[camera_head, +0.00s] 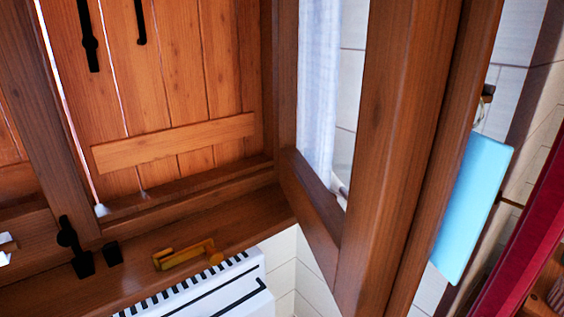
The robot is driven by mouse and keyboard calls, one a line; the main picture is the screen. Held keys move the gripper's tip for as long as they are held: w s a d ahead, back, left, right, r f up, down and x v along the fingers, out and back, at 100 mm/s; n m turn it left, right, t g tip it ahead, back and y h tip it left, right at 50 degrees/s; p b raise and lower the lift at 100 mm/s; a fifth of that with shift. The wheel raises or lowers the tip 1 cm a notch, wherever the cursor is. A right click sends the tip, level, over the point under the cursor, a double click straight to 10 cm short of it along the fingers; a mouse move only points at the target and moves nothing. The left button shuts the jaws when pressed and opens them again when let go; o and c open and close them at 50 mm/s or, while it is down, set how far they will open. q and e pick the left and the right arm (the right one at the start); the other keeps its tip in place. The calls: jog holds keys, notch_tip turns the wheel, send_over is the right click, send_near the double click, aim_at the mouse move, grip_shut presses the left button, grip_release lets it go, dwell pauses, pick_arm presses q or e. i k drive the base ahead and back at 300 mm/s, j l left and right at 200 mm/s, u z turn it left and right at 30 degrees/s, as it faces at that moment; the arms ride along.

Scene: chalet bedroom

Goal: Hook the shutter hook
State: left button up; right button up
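A closed wooden plank shutter (180,85) fills the upper left, with a wooden crossbar (175,142) low on it. A long black metal hook or bar (88,38) hangs down on its planks, and a second, shorter black bar (140,22) hangs to its right. A black metal fitting (74,248) stands at the lower left of the window frame, beside a small black block (112,253). I cannot tell which black piece is the shutter hook, and none is seen joined to another.
A wooden casement (385,130) stands open at the right. A brass-coloured stay or handle (184,255) lies on the wooden sill (235,222). Below is a white slotted unit (235,290). A light blue panel (475,205) and red cloth (535,240) are far right.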

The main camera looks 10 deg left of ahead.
aim_at(90, 43)
jog(key=u, duration=1.3)
